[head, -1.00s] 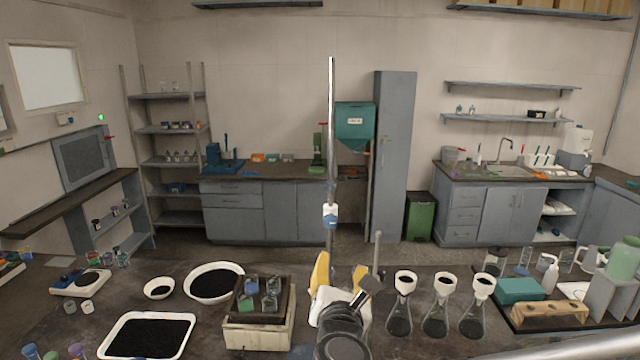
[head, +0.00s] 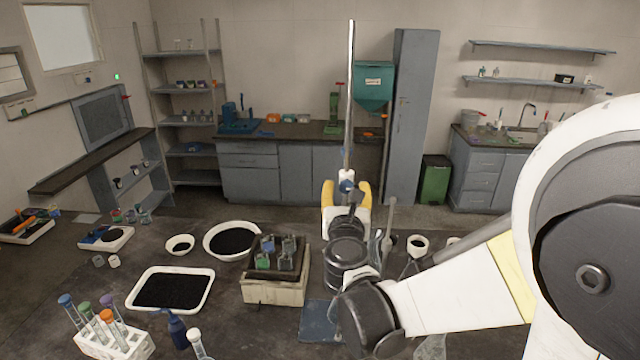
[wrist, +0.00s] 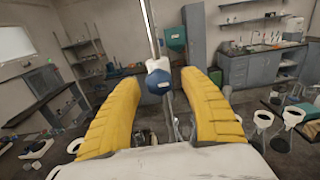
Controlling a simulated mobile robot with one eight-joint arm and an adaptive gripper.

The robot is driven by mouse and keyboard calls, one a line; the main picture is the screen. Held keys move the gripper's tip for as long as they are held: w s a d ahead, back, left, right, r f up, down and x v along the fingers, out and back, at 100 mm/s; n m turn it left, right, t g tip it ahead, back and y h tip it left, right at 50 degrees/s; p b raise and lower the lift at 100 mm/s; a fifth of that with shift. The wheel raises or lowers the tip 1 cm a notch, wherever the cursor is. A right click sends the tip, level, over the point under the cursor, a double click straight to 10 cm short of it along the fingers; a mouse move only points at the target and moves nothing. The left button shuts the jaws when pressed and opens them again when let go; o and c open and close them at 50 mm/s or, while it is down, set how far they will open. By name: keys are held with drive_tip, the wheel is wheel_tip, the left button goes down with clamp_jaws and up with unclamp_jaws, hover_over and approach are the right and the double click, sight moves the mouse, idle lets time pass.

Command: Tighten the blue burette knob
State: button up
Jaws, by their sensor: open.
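The blue knob (wrist: 158,82) belongs to a white clamp block (wrist: 158,64) on a tall metal rod (wrist: 151,25). In the wrist view the knob sits between the two yellow fingers of my gripper (wrist: 158,80), a little beyond or level with their tips; the exact depth is hard to tell. The fingers are spread wide, with gaps on both sides of the knob. In the head view my gripper (head: 346,188) is around the rod just below the white block, and the blue knob (head: 347,186) shows only in part, with my wrist covering what lies below.
A box with several small jars (head: 275,285) stands left of my gripper. Flasks with white funnels (head: 417,243) stand to the right, partly behind my arm. A white tray of black grains (head: 172,290) and a tube rack (head: 115,340) are at the left.

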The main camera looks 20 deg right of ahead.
drive_tip(key=shift+c, duration=0.6)
clamp_jaws()
drive_tip(key=shift+m, duration=0.4)
drive_tip(key=m+b, duration=0.1)
drive_tip(key=m, duration=0.2)
drive_tip(key=shift+a+m+b, duration=0.1)
drive_tip(key=shift+m+b, duration=0.3)
drive_tip(key=m+b, duration=0.1)
drive_tip(key=m, duration=0.3)
drive_tip(key=shift+w+a+m, duration=0.1)
drive_tip(key=shift+m, duration=0.2)
drive_tip(key=m+b, duration=0.1)
drive_tip(key=m, duration=0.3)
drive_tip(key=shift+r, duration=0.15)
drive_tip(key=m, duration=0.4)
drive_tip(key=shift+r, duration=0.15)
drive_tip(key=shift+m, duration=0.5)
